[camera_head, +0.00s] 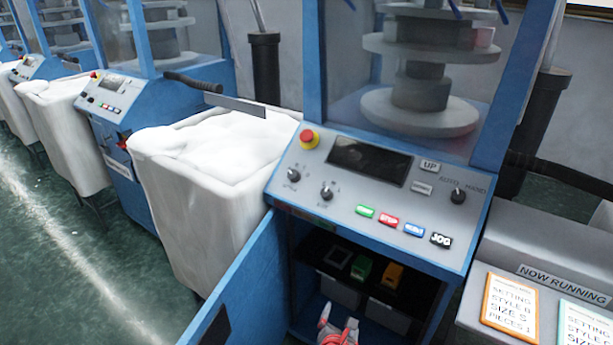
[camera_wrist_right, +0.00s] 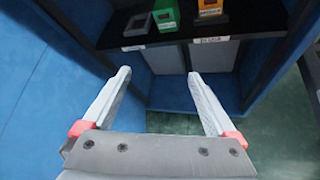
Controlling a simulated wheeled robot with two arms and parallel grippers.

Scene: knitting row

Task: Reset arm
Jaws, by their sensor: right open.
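My right gripper (camera_head: 338,322) shows at the bottom middle of the head view, in front of the open cabinet (camera_head: 300,262) under the knitting machine's control panel (camera_head: 380,185). In the right wrist view my right gripper (camera_wrist_right: 158,82) is open, with its two pale fingers apart and nothing between them. The fingers point toward the space under the cabinet shelf (camera_wrist_right: 255,27). A green box (camera_wrist_right: 166,15) and an orange box (camera_wrist_right: 210,8) sit on the shelf, beyond the fingers and apart from them. My left gripper is not in view.
The blue cabinet door (camera_head: 235,290) stands open at the left of the gripper. A white fabric-filled bin (camera_head: 205,200) stands left of it. A grey stand with an orange-framed card (camera_head: 510,308) is at the right. Green floor (camera_head: 60,260) is clear at far left.

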